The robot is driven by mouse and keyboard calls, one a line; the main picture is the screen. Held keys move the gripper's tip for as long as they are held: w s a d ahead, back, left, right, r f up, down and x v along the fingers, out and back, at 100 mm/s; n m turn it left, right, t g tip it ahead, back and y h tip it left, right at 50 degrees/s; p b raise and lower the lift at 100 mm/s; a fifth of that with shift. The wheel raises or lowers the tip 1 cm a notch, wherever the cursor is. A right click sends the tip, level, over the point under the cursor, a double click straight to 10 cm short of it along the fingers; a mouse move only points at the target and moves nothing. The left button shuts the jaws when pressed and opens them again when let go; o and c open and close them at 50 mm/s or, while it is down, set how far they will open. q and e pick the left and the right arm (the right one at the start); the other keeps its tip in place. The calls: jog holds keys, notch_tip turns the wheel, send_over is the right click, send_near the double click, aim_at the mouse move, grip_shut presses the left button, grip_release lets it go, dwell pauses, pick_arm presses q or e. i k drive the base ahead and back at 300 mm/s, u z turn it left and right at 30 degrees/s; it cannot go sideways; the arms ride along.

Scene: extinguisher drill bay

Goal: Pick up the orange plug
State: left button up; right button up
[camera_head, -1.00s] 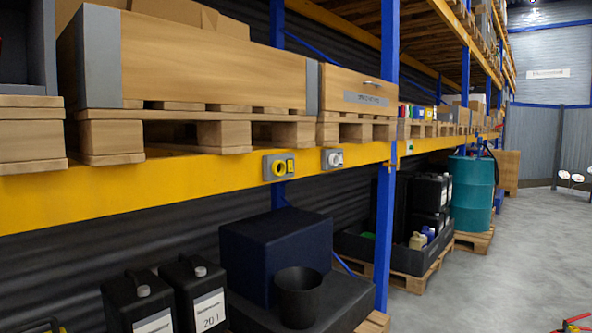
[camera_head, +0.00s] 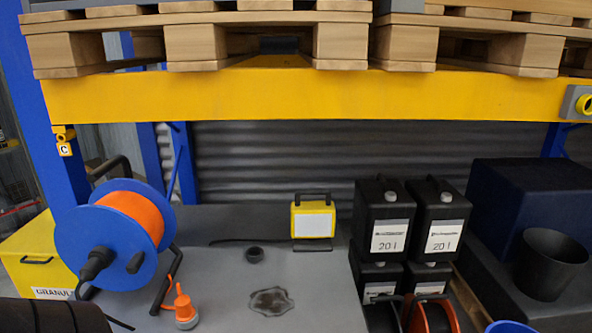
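The orange plug (camera_head: 184,308) stands on the grey surface at the lower left, with a pale grey base. An orange cable rises from it toward the blue cable reel (camera_head: 85,243), which is wound with orange cable and stands just left of it. Neither of my grippers can be made out in this view.
A yellow work lamp (camera_head: 312,221), a black ring (camera_head: 254,254) and a dark stain (camera_head: 271,301) are on the grey surface (camera_head: 215,265). Black 20 l canisters (camera_head: 384,215) stand right. A yellow granulate box (camera_head: 35,245) is left. A yellow beam (camera_head: 300,98) crosses above.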

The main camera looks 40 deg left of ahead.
aim_at(185, 312)
jog(key=u, duration=5.4)
jog(key=k, duration=0.85)
jog(key=z, duration=1.55)
jog(key=i, duration=0.5)
jog(key=z, duration=0.1)
